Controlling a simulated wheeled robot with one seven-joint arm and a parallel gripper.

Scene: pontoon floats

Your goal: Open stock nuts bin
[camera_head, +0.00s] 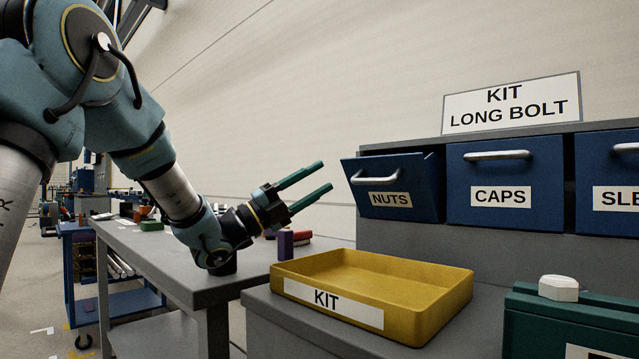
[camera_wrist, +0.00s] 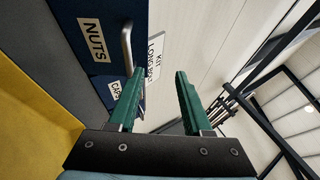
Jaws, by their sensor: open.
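The blue nuts bin (camera_head: 392,188), with a white NUTS label and a metal bar handle (camera_head: 374,178), is at the left end of a bin row. Its front leans outward at the top, tipped open compared with the caps bin beside it. In the wrist view the nuts bin (camera_wrist: 70,12) is at upper left, its handle (camera_wrist: 127,48) just beyond the left fingertip. My gripper (camera_head: 326,175) has two green fingers spread apart, with nothing between them. It is left of the bin, a short gap from the handle in the head view. It also shows in the wrist view (camera_wrist: 159,73).
The caps bin (camera_head: 505,212) and a third blue bin (camera_head: 610,165) stand to the right, closed. A yellow KIT tray (camera_head: 425,318) sits below the bins. A green case (camera_head: 540,325) is at lower right. A grey table (camera_head: 160,262) with small items lies under my arm.

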